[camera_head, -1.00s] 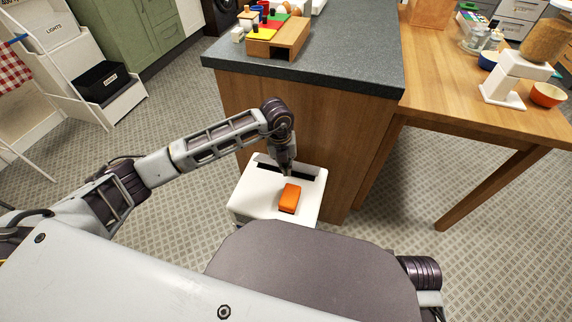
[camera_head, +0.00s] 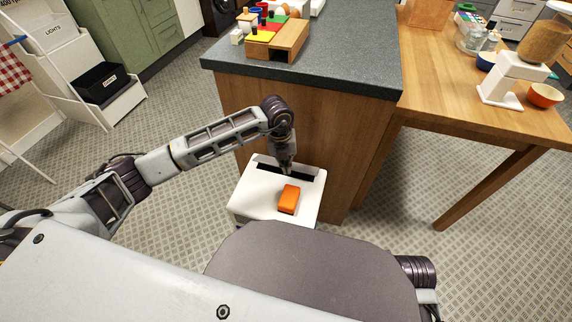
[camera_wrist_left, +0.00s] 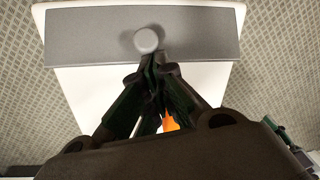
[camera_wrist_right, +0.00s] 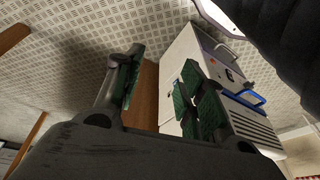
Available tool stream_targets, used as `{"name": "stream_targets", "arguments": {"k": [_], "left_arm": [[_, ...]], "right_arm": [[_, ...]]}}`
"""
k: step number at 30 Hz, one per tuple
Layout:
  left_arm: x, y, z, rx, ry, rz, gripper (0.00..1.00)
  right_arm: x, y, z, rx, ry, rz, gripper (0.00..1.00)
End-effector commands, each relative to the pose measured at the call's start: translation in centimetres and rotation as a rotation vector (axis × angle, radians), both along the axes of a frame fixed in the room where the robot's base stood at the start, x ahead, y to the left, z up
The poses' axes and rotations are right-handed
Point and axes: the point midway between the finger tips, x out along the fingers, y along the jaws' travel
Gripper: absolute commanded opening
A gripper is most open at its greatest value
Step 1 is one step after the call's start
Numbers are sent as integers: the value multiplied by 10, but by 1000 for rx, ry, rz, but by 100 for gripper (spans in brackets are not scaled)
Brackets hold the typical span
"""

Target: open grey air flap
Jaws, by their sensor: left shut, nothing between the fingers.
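A white box-shaped unit (camera_head: 248,195) stands on the floor against the wooden counter side. A strip along the back of its top looks dark in the head view (camera_head: 301,175). In the left wrist view this strip is the grey flap (camera_wrist_left: 90,47), with a round pale knob (camera_wrist_left: 147,40). My left gripper (camera_head: 286,172) points down at the strip, shut and empty. In its wrist view the fingertips (camera_wrist_left: 157,62) are close beside the knob; contact is unclear. My right gripper (camera_wrist_right: 158,82) is open and empty, with the white unit (camera_wrist_right: 180,62) beyond it.
An orange block (camera_head: 289,197) lies on the unit's top, near the left gripper. The counter (camera_head: 330,65) rises behind, and a wooden table (camera_head: 450,90) stands at right. Blue and grey parts and a slatted panel (camera_wrist_right: 255,125) show on the unit's side.

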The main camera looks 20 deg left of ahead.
Motion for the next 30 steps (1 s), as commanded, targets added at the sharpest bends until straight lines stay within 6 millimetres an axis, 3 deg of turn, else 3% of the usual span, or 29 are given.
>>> {"name": "stream_targets", "arguments": {"k": [18,30], "left_arm": [[34,-1,22,0,-3,1,0],[47,-2,25,-1,-1,0,0]], "right_arm": [[2,-5,-21,-23,34,-3,40],[-3,-7,-32,-30,59,-4,40]]}}
